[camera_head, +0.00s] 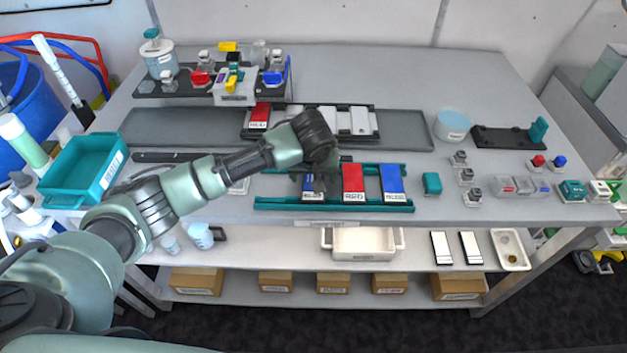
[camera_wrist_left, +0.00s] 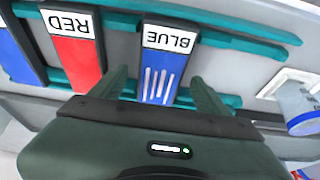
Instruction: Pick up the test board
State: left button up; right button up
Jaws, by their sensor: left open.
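A blue board with white stripes and a white BLUE label (camera_wrist_left: 162,72) lies in a teal rack (camera_head: 270,204); no label here reads test board. In the head view the striped board (camera_head: 313,187) is partly hidden by my left gripper (camera_head: 322,168). My left gripper is open, and in the left wrist view its fingers (camera_wrist_left: 159,84) stand on either side of this board. Contact with it cannot be told. A red board (camera_head: 353,180) and a plain blue board (camera_head: 391,180) lie in the same rack to its right. My right gripper is not in view.
Behind the rack is a dark tray (camera_head: 408,130) beside a second rack with a red and several white boards (camera_head: 327,118). A teal block (camera_head: 432,183) stands right of the teal rack. A teal bin (camera_head: 85,168) sits at the left. The table's front edge is close.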

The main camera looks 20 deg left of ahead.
pick_arm(q)
jog(key=shift+c, duration=0.3)
jog(key=c, duration=1.4)
jog(key=shift+r, duration=0.1)
